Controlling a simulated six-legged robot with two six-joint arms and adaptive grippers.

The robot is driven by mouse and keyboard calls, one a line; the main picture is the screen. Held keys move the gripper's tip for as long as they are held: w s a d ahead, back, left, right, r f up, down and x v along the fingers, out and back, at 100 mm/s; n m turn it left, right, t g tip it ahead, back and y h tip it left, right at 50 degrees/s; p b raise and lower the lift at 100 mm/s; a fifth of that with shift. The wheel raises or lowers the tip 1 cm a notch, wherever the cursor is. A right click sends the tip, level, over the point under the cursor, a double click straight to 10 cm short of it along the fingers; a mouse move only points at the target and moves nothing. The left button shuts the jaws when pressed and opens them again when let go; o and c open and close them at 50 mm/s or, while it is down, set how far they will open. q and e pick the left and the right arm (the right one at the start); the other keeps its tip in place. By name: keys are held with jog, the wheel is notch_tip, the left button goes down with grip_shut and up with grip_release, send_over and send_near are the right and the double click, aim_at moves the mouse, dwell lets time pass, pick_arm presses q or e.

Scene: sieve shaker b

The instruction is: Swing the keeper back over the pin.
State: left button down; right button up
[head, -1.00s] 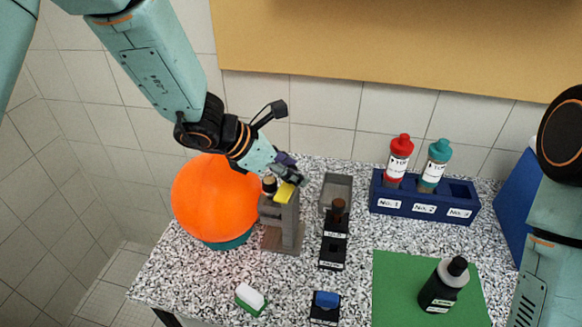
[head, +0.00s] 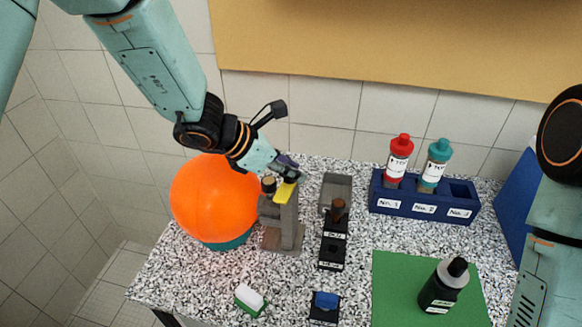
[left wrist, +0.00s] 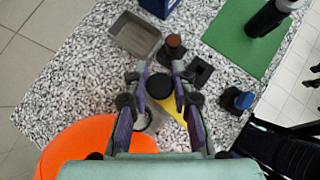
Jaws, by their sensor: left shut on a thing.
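The yellow keeper (head: 286,193) lies on top of a grey stand (head: 287,224) beside the orange ball. A dark-capped post (head: 269,185), perhaps the pin, stands just left of the keeper. My left gripper (head: 290,172) is at the keeper's far end and hides that end in the head view. In the left wrist view its two fingers (left wrist: 158,78) stand either side of a round black knob (left wrist: 160,86) and are shut on it. The yellow keeper (left wrist: 177,108) shows below the knob. The right gripper is out of view; only my right arm shows.
The orange ball (head: 212,195) is close to the stand's left. A grey tray (head: 337,186) and a black holder with a brown-topped piece (head: 334,240) stand to its right. A blue bottle rack (head: 424,204) and green mat (head: 395,285) are farther right.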

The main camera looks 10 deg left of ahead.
pick_arm(q)
jog(key=shift+m+p, duration=0.35)
jog(key=shift+m, duration=0.05)
jog(key=shift+r+m+g+h+p, duration=0.1)
jog(key=shift+m+g+h+p, duration=0.3)
jog(key=shift+m+g+p, duration=0.5)
jog(key=shift+m+g, duration=0.3)
jog(key=shift+m, duration=0.1)
jog(key=shift+m+g+h, duration=0.4)
jog(key=shift+m+g, duration=0.2)
jog(key=shift+m, duration=0.2)
jog(key=m+g, duration=0.2)
jog(key=shift+m, duration=0.4)
jog(key=shift+m+g, duration=0.8)
jog(key=shift+m, duration=0.2)
jog(key=m+g, duration=0.1)
jog(key=m+g+b, duration=0.1)
jog(key=shift+f+m+y, duration=0.2)
jog(key=shift+m+y, duration=0.1)
jog(key=shift+r+m+g+y+b, duration=0.15)
jog(key=shift+m+g+y+b, duration=0.85)
jog(key=shift+m, duration=0.9)
jog(key=shift+g, duration=0.3)
